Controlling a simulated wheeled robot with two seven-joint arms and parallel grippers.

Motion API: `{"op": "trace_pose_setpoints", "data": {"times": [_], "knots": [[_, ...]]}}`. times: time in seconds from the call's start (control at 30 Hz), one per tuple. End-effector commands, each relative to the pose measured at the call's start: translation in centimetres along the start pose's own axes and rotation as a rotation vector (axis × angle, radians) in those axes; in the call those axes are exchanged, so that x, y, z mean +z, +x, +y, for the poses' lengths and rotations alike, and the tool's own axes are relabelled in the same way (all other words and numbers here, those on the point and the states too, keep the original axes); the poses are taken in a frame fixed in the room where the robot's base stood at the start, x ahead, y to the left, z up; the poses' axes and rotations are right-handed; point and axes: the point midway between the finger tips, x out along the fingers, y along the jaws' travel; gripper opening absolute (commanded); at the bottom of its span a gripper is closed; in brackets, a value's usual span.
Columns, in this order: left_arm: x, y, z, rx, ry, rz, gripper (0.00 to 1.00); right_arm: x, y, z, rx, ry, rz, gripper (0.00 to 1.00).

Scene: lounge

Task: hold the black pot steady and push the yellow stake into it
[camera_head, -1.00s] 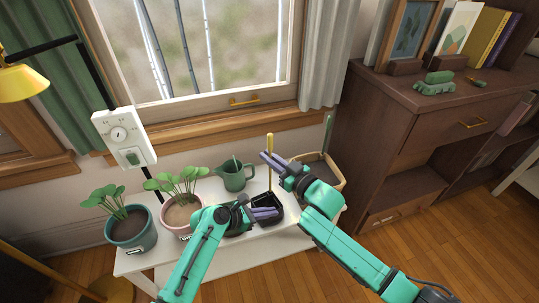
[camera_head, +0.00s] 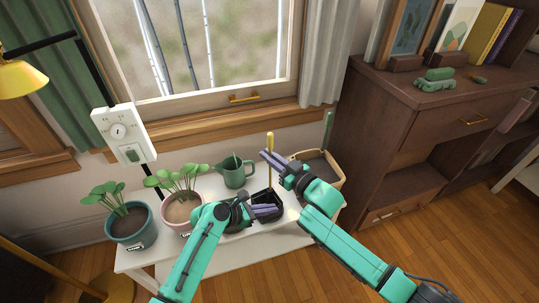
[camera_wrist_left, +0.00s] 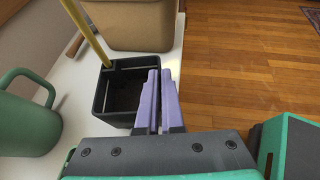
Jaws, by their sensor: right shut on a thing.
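The black pot (camera_head: 279,207) stands on the white bench and shows as an open, square pot in the left wrist view (camera_wrist_left: 113,118). The yellow stake (camera_head: 270,174) stands nearly upright. Its lower end is at the pot's rim in the left wrist view (camera_wrist_left: 86,30), near a back corner; how deep it sits is hidden. My right gripper (camera_head: 265,156) is shut on the stake's upper part. My left gripper (camera_head: 278,209) is at the pot's near side. Its purple fingers (camera_wrist_left: 161,75) lie close together along the pot's right wall; whether they grip the wall is unclear.
A green watering can (camera_head: 236,176) stands behind the pot, and a tan planter box (camera_head: 328,182) at its right. Two potted plants, in a pink pot (camera_head: 182,225) and a teal pot (camera_head: 135,236), stand left on the white bench (camera_head: 160,256). A brown cabinet is at right.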

Motion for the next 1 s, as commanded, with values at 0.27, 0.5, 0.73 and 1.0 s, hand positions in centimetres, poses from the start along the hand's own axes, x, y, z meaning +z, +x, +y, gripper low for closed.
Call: {"op": "trace_pose_setpoints", "data": {"times": [0.27,0.5,0.73,1.0], "knots": [[-0.1,0.0,0.0,0.0,0.0,0.001,0.0,0.6,0.0,0.0,-0.001,0.001,0.001,0.0],[-0.1,0.0,0.0,0.0,0.0,0.001,0.0,1.1,0.0,0.0,0.0,0.001,0.0,0.0],[-0.1,0.0,0.0,0.0,0.0,0.001,0.0,1.5,0.0,-0.1,-0.001,0.001,0.001,0.0],[-0.1,0.0,0.0,0.0,0.0,0.001,0.0,2.0,0.0,-0.1,0.0,0.001,0.0,0.0]]}}
